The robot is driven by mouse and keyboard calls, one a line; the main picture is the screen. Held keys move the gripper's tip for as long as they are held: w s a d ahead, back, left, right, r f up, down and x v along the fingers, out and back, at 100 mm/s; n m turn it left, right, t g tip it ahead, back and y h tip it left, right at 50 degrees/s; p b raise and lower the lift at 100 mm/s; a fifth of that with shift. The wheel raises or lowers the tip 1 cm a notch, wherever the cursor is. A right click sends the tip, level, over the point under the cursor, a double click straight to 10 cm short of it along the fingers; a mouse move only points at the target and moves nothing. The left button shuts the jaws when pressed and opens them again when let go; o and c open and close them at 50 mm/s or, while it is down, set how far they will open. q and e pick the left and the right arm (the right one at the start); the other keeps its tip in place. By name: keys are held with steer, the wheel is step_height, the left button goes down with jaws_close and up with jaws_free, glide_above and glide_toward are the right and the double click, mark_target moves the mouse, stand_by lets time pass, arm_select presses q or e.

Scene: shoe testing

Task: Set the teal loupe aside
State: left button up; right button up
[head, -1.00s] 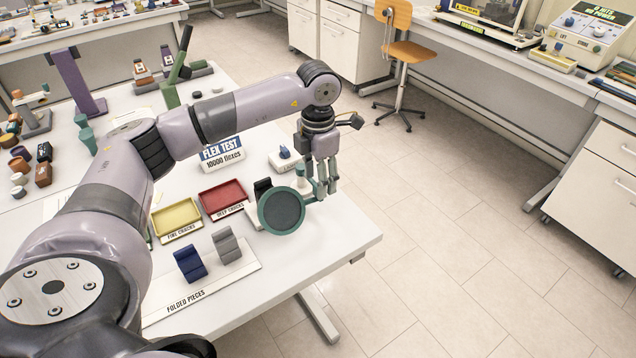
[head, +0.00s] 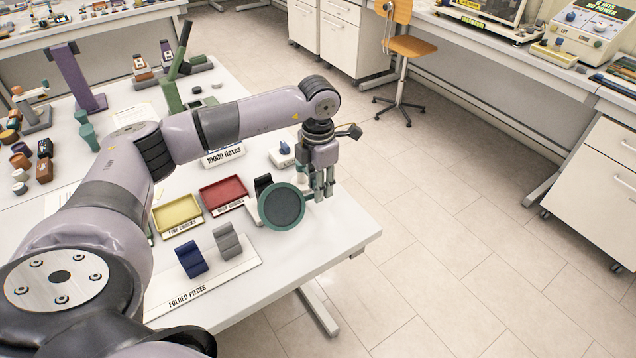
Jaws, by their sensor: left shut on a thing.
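The teal loupe (head: 282,207) has a round dark lens in a teal rim and stands tilted toward the camera near the right end of the white table. My left gripper (head: 321,192) points down just to the right of the lens, over the table's right end. It is shut on the loupe's right side; the exact grip spot is small and partly hidden by the fingers. I cannot tell whether the loupe touches the table. My right gripper is not in view.
A red tray (head: 223,210) and a yellow tray (head: 178,228) lie left of the loupe. Blue (head: 191,259) and grey (head: 227,241) folded pieces stand on a labelled board in front. A small black piece (head: 263,184) stands close behind the loupe. The table's right edge is near.

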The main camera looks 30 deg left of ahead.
arm_select(q)
jaws_close()
steer(key=shift+w+d, duration=0.1)
steer(key=shift+w, duration=0.05)
stand_by(0.4)
steer(key=shift+w+d+f+n+b, duration=0.1)
steer(key=shift+w+d+n+b, duration=0.25)
steer(key=shift+w+n+b, duration=0.35)
steer(key=w+n+b, duration=0.2)
steer(key=w+n, duration=0.8)
steer(key=n, duration=0.1)
steer(key=shift+a+r+b, duration=0.2)
steer(key=shift+a+b, duration=0.1)
